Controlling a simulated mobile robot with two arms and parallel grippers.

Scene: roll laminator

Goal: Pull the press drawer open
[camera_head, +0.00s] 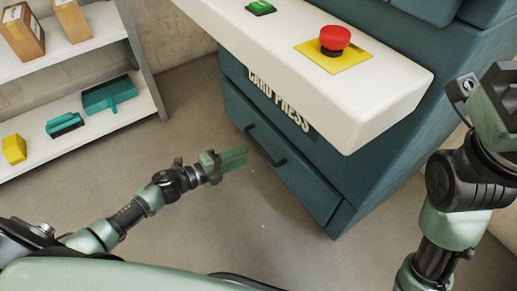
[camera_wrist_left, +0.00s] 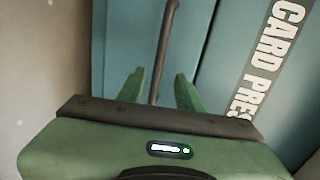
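The press drawer (camera_head: 285,170) is a teal front low on the teal card press and looks closed. Its dark bar handle (camera_head: 265,148) runs along the upper part of the front. My left gripper (camera_head: 243,158) is a little left of the handle, with green fingers pointing at it. In the left wrist view the fingers (camera_wrist_left: 159,88) are apart, and the handle (camera_wrist_left: 163,45) appears between and beyond them. I cannot tell whether they touch it. My right arm shows at the right edge of the head view, raised beside the press; its fingers are not clearly seen.
A white ledge (camera_head: 390,95) with a red emergency button (camera_head: 335,38) and a green switch (camera_head: 260,7) overhangs the drawer. A white shelf (camera_head: 95,130) with boxes and a teal dustpan (camera_head: 108,94) stands at the left. The floor (camera_head: 240,220) before the drawer is clear.

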